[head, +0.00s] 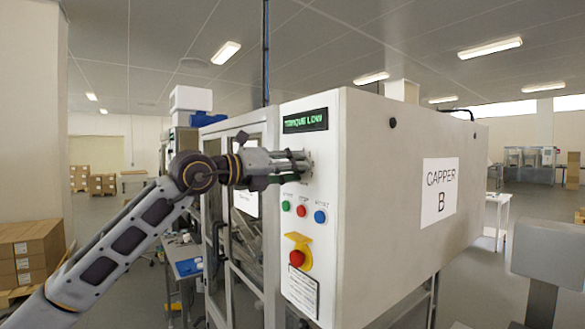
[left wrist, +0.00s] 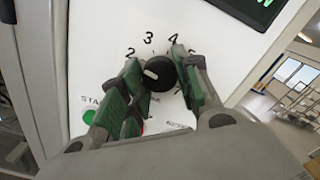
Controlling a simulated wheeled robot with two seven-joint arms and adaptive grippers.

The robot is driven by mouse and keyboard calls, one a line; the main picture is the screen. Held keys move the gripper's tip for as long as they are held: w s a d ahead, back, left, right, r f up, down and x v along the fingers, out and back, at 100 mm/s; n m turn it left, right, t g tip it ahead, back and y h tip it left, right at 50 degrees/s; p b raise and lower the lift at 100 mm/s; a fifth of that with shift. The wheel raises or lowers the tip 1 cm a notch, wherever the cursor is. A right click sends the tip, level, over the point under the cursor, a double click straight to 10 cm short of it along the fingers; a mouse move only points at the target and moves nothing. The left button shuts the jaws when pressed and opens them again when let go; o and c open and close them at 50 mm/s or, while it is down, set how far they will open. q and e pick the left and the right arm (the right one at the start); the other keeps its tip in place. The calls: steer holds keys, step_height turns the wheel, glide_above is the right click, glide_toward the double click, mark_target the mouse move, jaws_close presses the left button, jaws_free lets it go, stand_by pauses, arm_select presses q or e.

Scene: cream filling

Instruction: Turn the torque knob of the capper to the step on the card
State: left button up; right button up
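The black torque knob (left wrist: 158,74) with a white pointer mark sits on the white front panel of the capper (head: 392,180). In the left wrist view the printed numbers 2, 3 and 4 show around it, and the pointer mark lies on its left side. My left gripper (left wrist: 157,70) has its green-padded fingers on both sides of the knob, seemingly touching it. In the head view my left gripper (head: 305,166) hides the knob. The green display (head: 305,121) reads TORQUE LOW. A sign (head: 439,191) reads CAPPER B. My right gripper is out of view.
Below the knob are green (head: 285,206), red (head: 301,210) and blue (head: 320,216) buttons. A red emergency button (head: 297,258) has a yellow guard. A small notice (head: 300,290) below is unreadable. A grey panel on a post (head: 548,248) stands at right.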

arm_select(q)
steer(key=shift+c, duration=0.8)
steer(key=shift+f, duration=0.1)
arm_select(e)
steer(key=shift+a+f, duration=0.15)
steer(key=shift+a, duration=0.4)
